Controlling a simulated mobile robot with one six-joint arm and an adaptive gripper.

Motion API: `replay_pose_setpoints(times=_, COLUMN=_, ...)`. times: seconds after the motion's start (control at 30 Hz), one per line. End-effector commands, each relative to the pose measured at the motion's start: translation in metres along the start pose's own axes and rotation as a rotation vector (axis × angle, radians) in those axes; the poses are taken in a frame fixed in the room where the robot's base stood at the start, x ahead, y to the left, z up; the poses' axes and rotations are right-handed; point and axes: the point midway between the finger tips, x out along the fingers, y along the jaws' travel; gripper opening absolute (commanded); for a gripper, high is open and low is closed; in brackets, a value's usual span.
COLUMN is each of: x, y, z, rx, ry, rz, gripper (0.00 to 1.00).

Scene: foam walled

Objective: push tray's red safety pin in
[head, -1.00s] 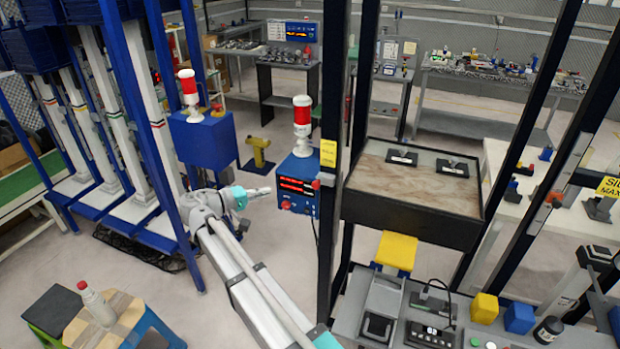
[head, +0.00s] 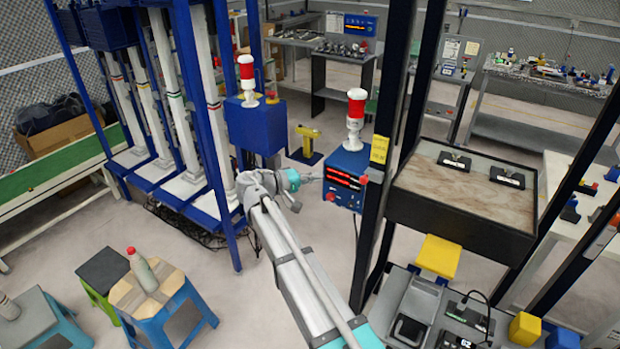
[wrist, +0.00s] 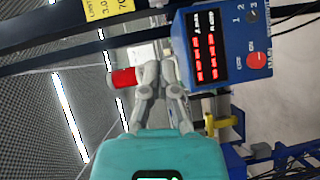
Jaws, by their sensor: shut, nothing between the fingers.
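A brown-topped black tray (head: 447,205) stands at the right in the head view, beyond a dark post. A small red knob (head: 363,179) shows left of it, near the post and the right edge of a blue control box (head: 345,180). I cannot tell what the knob is fixed to, or whether it is the safety pin. My gripper (head: 314,177) is shut and empty, left of the box and pointing toward it. In the wrist view, my shut fingers (wrist: 158,62) lie beside the box (wrist: 225,50). I make out no pin there.
A red-and-white beacon (head: 356,110) stands on the control box. The dark post (head: 398,110) with a yellow label (head: 379,149) rises between box and tray. A yellow block (head: 438,256) sits below the tray. Stools (head: 160,290) stand at the lower left; open floor lies between.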

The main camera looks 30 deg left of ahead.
Motion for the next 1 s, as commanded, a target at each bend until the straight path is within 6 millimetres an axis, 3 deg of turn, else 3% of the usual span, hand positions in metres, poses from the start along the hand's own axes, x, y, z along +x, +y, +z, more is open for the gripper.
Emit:
replay_pose_setpoints(times=0.47, x=0.074, y=-0.001, z=0.002, rx=0.001, ry=-0.003, rz=0.0, gripper=0.0)
replay_pose_setpoints(times=0.7, x=0.092, y=0.0, z=0.024, rx=0.0, ry=-0.002, rz=0.0, gripper=0.0)
replay_pose_setpoints(times=1.0, x=0.099, y=0.0, z=0.029, rx=0.0, ry=-0.002, rz=0.0, gripper=0.0)
